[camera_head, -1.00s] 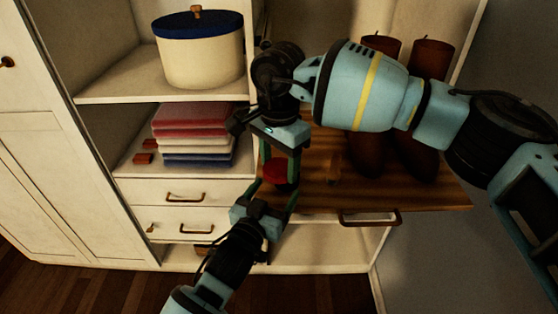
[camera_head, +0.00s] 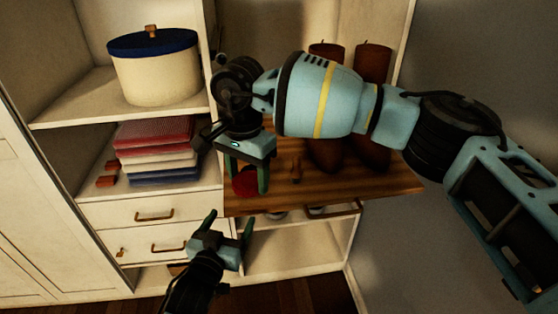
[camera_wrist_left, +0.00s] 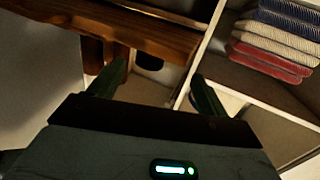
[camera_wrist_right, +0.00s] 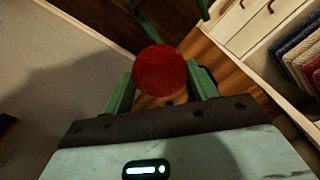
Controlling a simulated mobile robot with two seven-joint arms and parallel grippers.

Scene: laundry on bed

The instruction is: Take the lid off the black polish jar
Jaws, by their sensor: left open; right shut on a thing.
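A round red thing (camera_head: 245,184) sits between the fingers of my right gripper (camera_head: 247,178), just above or at the front left of the wooden board. In the right wrist view its flat red top (camera_wrist_right: 160,70) shows between the two green fingers. I cannot tell whether it is the lid alone or the lid on the jar; no separate black polish jar shows clearly. My left gripper (camera_head: 230,226) is open and empty, lower and in front of the board. Its parted fingers (camera_wrist_left: 158,74) show in the left wrist view, with nothing between them.
The wooden board (camera_head: 390,185) bears tall brown boots (camera_head: 372,100) and a small brown item (camera_head: 296,168). Folded cloths (camera_head: 155,150) and a blue-lidded pot (camera_head: 155,75) stand on left shelves. Drawers (camera_head: 155,212) are below.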

